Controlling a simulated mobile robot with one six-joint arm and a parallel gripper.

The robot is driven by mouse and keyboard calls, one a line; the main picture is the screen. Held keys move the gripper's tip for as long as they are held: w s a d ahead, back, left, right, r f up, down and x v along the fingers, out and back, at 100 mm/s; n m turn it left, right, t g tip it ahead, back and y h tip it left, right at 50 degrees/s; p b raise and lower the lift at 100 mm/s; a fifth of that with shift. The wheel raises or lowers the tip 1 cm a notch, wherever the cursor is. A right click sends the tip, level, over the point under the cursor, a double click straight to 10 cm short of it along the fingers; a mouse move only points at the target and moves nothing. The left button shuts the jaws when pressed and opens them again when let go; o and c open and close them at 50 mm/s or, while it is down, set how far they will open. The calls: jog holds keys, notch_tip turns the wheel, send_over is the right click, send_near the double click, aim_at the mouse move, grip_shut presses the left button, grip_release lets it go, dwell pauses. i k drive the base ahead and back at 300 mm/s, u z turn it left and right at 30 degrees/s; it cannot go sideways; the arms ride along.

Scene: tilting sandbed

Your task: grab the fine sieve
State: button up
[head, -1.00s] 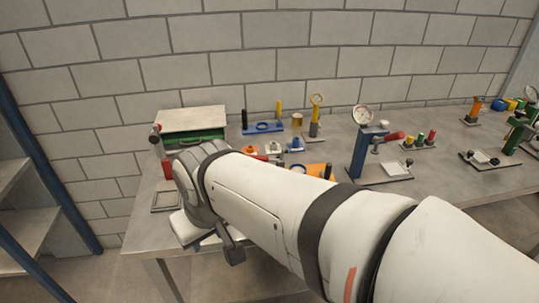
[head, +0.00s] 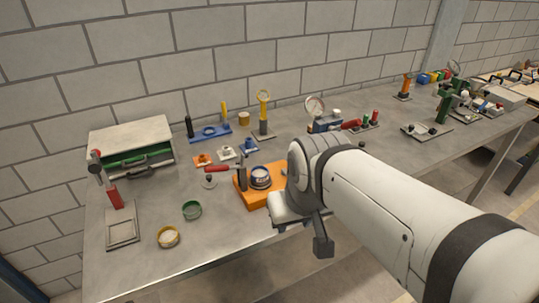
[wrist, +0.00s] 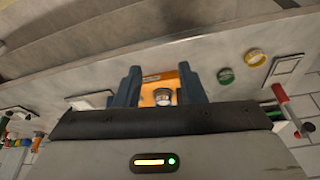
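Two round sieve-like rings lie on the table's left front: a green one (head: 192,210) and a yellow-rimmed one (head: 168,237). A blue-and-white round cup (head: 260,177) sits on an orange fixture (head: 250,200). I cannot tell which is the fine sieve. In the wrist view my gripper (wrist: 158,67) is open and empty, its two blue fingers apart, with the orange fixture and its cup seen between them. The green ring (wrist: 226,76) and yellow ring (wrist: 255,57) lie off to the right there. In the head view my fingers are hidden.
A square frame with a red-handled post (head: 115,195) stands left of the rings. A cabinet with a green drawer (head: 135,150) is behind. Bare tabletop (head: 225,235) lies in front.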

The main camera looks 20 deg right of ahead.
aim_at(258, 174)
jog(key=k, duration=1.1)
jog(key=z, duration=0.4)
jog(key=i, duration=1.85)
jog(key=u, duration=0.8)
